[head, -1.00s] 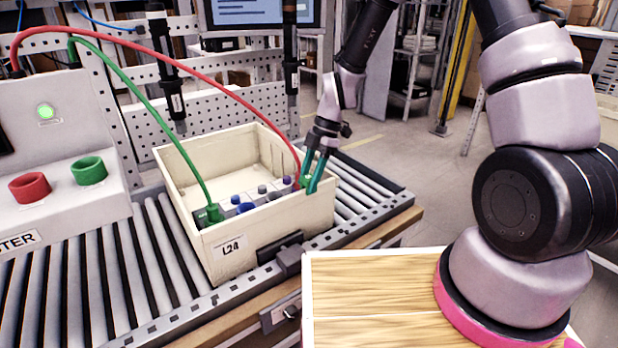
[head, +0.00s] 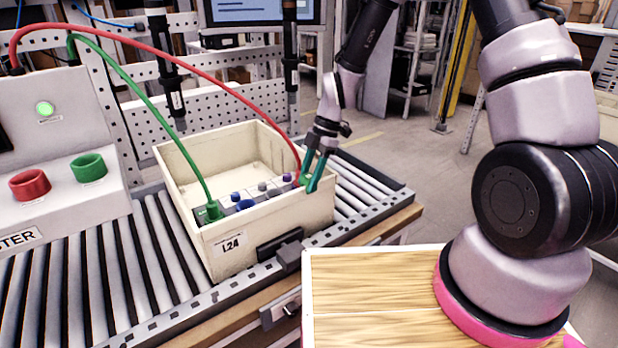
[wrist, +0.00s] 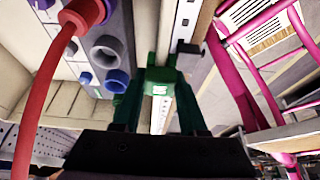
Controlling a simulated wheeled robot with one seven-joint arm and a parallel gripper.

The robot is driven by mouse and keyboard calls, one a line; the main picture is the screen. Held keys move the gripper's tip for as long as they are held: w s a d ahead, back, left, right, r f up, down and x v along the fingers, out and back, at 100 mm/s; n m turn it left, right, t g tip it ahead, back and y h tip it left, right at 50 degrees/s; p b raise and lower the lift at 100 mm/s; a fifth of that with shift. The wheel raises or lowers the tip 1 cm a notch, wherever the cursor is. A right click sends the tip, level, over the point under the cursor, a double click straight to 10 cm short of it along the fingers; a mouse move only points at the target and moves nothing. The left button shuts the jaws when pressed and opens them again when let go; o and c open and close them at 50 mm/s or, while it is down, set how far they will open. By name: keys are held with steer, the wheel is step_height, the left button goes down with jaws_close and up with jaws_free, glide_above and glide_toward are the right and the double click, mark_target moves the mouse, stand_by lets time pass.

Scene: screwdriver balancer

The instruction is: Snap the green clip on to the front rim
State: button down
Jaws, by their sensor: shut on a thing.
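The cream bin (head: 228,265), labelled L24, stands on the roller conveyor. Its front rim faces me. My gripper (head: 311,178) has teal-green fingers and points down at the right end of that rim. In the wrist view my gripper (wrist: 160,100) is shut on the green clip (wrist: 160,78), a small block with a pale mark. The clip lies at the cream rim (wrist: 147,28) in that view. I cannot tell whether it is fully seated on the rim. In the head view the fingers mostly hide the clip.
A red cable (head: 215,66) and a green cable (head: 140,90) arch from the tester box (head: 60,200) into the bin. The bin holds a unit with several coloured knobs. Two dark hanging tools (head: 163,60) are behind. A metal conveyor rail (head: 350,235) runs along the bin's front.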

steer(key=shift+f, duration=0.15)
stand_by(0.6)
steer(key=shift+c, duration=1.9)
jaws_free()
steer(key=v, duration=1)
steer(key=shift+w+d+r, duration=0.15)
steer(key=shift+w+r, duration=0.05)
steer(key=shift+r, duration=0.1)
